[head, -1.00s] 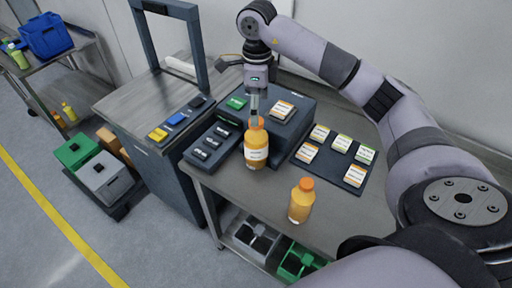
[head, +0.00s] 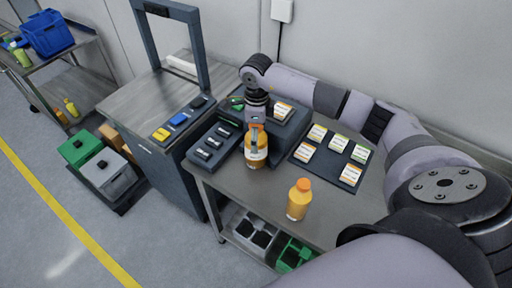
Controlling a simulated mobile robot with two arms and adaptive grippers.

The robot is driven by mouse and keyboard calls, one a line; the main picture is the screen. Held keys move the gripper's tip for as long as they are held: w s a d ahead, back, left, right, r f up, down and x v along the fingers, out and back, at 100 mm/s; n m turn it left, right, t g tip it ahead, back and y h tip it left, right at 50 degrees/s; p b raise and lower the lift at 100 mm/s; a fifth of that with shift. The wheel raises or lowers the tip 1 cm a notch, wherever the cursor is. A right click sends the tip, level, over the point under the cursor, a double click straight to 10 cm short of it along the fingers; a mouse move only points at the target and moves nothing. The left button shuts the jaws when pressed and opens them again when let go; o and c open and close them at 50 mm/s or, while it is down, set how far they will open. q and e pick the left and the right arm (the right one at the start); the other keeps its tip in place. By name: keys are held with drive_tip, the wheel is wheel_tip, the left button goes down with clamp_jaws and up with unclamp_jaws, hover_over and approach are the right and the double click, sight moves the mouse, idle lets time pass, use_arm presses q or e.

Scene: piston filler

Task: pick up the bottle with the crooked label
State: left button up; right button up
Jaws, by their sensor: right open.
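An orange bottle with an orange cap and a white label (head: 257,157) stands upright on the steel table, in front of the dark grey machine block. Its label is partly covered and too small for me to judge its tilt. My right gripper (head: 256,136) points down at this bottle's upper part, its grey fingers open around or just in front of the cap and neck. A second orange bottle (head: 299,200) stands upright nearer the table's front edge, with no clear label facing me. My left gripper is not in view.
A dark mat (head: 329,161) with several label stacks lies right of the bottles. The machine block (head: 285,130) carries another stack. Left are a switch panel (head: 210,147) and a bench with yellow and blue blocks. Crates sit on the lower shelf. Bare tabletop surrounds the second bottle.

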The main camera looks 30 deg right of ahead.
drive_tip(key=shift+c, duration=0.4)
drive_tip(key=c, duration=1.9)
drive_tip(key=shift+r, duration=0.1)
clamp_jaws()
drive_tip(key=shift+w+r, duration=0.1)
